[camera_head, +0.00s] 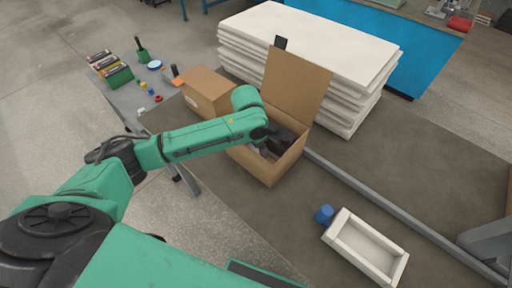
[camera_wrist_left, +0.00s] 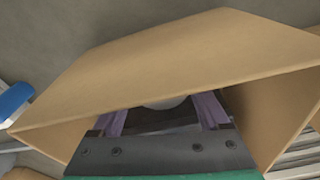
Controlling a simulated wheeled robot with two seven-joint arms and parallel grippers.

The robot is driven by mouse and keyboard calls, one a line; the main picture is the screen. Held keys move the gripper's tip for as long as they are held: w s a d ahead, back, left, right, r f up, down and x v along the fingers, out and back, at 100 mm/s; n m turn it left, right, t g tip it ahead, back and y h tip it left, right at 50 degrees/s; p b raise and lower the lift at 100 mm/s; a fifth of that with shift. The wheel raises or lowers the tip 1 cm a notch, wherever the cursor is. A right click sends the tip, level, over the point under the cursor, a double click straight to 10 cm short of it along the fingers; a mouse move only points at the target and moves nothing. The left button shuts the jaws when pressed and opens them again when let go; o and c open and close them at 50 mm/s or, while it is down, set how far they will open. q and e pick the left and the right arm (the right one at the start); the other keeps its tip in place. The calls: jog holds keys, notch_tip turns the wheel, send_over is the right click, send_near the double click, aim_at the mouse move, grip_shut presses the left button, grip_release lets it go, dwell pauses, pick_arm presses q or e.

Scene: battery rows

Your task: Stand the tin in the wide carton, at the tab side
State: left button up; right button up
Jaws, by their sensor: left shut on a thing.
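An open brown carton (camera_head: 262,168) stands on the dark table, its flap (camera_head: 295,85) raised at the back with a black tab (camera_head: 280,43) on top. Its wall (camera_wrist_left: 190,60) fills much of the left wrist view. My left gripper (camera_head: 268,147) reaches down inside the carton. In the left wrist view its purple fingers (camera_wrist_left: 162,112) are shut on a pale, rounded thing, apparently the tin (camera_wrist_left: 165,102). Most of the tin is hidden by the gripper and carton wall. I cannot tell whether it touches the carton floor. My right gripper is not in view.
A second brown box (camera_head: 208,95) stands directly left of the carton. Stacked white boards (camera_head: 310,45) rise behind it. A blue cylinder (camera_head: 324,214) and a white tray (camera_head: 338,222) lie at the front right. A grey rail (camera_head: 385,204) crosses the table; the table right of it is clear.

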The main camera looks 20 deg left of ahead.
pick_arm(q)
jog(key=o, duration=1.6)
jog(key=shift+r, duration=0.1)
jog(key=r, duration=0.8)
jog(key=s+r, duration=0.1)
jog(key=r, duration=0.4)
jog(key=shift+s+a, duration=0.1)
jog(key=shift+a, duration=0.25)
